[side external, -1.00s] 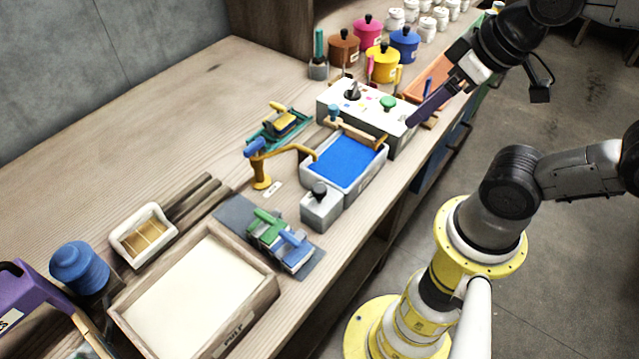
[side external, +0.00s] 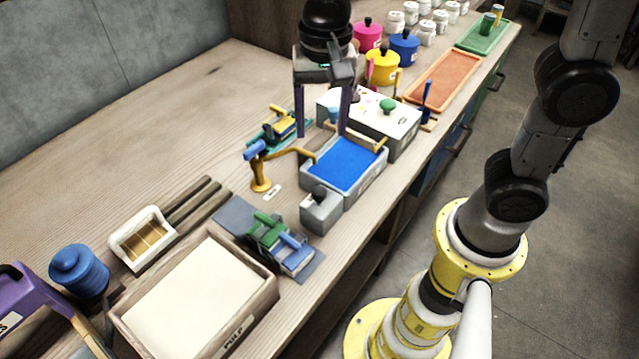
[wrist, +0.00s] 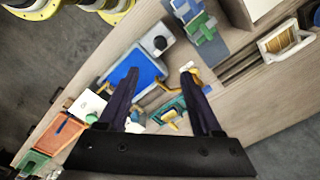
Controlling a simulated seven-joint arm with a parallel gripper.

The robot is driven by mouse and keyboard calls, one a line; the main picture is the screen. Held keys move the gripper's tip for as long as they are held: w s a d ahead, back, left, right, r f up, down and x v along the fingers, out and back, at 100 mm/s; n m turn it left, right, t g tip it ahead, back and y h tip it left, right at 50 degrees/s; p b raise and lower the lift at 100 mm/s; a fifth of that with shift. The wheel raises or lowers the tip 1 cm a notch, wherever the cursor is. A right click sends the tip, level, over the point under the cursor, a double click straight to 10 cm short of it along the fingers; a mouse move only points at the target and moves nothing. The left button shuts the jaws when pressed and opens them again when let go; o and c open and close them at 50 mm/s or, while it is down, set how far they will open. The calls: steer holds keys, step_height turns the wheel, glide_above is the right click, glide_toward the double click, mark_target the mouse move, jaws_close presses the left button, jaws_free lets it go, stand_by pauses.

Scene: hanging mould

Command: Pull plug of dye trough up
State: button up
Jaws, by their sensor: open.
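The dye trough (side external: 366,183) is a grey tray filled with blue dye (side external: 345,163), near the middle of the bench. A small blue knob (side external: 334,113) stands at its back left corner, and a grey block with a black knob (side external: 319,190) stands at its front end. I cannot tell for sure which of these is the plug. My gripper (side external: 322,134) points down with its two dark fingers apart and empty. It is above the trough's back left side. In the wrist view, the blue dye (wrist: 148,76) lies beside the left finger of my gripper (wrist: 160,71).
A yellow tap with a blue handle (side external: 260,170) stands left of the trough. A white box with a green knob (side external: 400,128) is behind it. A pulp tray (side external: 262,298) and green and blue clamps (side external: 268,228) are in front. Bare bench lies at back left.

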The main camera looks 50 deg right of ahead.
mark_target(320, 191)
steer(key=f, duration=1.4)
steer(key=shift+s+a+f, duration=0.1)
steer(key=shift+a+f, duration=0.3)
steer(key=shift+c, duration=0.3)
jaws_close()
stand_by(0.5)
